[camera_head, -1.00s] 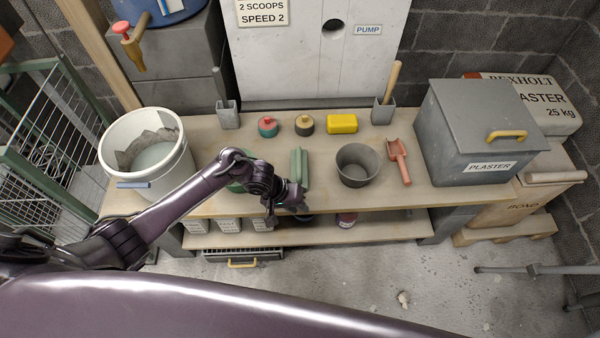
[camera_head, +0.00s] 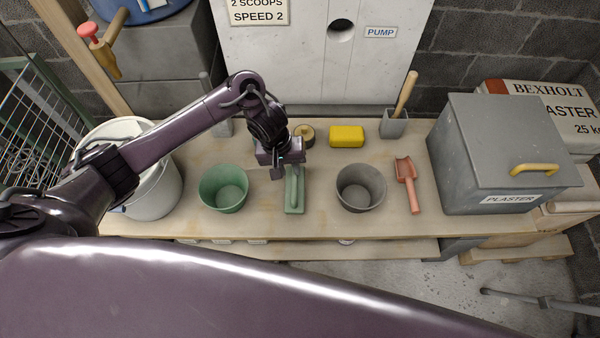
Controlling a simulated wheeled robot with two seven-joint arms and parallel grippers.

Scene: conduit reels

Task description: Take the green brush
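The green brush (camera_head: 294,197) lies on the workbench, a flat green block with a raised handle along its top, its length running front to back. My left gripper (camera_head: 283,172) hangs pointing down at the far end of the brush and hides part of it. I cannot tell whether it touches the brush or hovers above it, nor whether its fingers are apart. My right gripper is not in view.
A green bucket (camera_head: 223,190) stands left of the brush and a grey bucket (camera_head: 360,187) right of it. Behind are a dark round pot (camera_head: 305,134) and a yellow sponge (camera_head: 346,136). A red scoop (camera_head: 407,184) and the grey plaster bin (camera_head: 500,155) are farther right.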

